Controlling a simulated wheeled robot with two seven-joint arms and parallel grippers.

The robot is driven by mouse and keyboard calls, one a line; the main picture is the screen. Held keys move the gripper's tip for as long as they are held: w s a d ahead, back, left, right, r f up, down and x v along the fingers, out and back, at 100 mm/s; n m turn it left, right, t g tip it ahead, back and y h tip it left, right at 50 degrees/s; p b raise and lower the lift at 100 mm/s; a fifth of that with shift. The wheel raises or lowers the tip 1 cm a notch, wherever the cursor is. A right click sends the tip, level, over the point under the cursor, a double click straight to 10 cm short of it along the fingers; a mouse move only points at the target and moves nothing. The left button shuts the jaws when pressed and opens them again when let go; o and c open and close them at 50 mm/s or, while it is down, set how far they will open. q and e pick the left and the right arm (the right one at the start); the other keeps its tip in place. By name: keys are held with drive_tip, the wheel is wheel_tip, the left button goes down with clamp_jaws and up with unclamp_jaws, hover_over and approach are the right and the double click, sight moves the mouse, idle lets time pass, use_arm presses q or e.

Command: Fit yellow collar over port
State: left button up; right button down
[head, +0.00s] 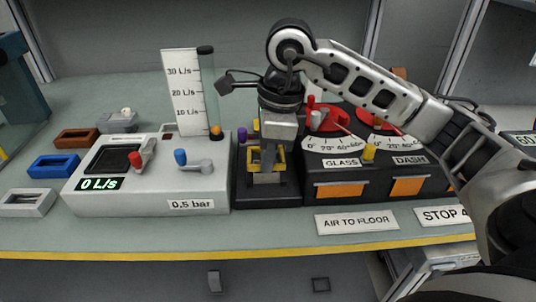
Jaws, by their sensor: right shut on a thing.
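My right gripper (266,168) reaches down from above in the middle of the head view, over a black box (250,197). It is shut on the yellow collar (281,160), a square frame whose sides show left and right of the fingers. The port is mostly hidden behind the gripper, and I cannot tell whether the collar is around it or just above it. My left gripper is not in view.
A white flow panel (130,203) with a red lever and blue knob stands left. Blue (54,166), brown (76,139) and white (27,203) frames lie beside it. A black gauge unit (365,188) stands right. A sign (357,221) lies in front.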

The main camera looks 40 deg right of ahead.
sight(282, 164)
use_arm(q)
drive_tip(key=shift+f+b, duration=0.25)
drive_tip(key=shift+b, duration=0.1)
use_arm(e)
drive_tip(key=shift+f, duration=0.2)
idle(0.4)
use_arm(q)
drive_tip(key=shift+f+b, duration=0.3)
use_arm(e)
drive_tip(key=shift+f, duration=0.35)
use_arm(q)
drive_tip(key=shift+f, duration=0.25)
use_arm(e)
drive_tip(key=shift+f, duration=0.3)
drive_tip(key=c, duration=1.5)
unclamp_jaws()
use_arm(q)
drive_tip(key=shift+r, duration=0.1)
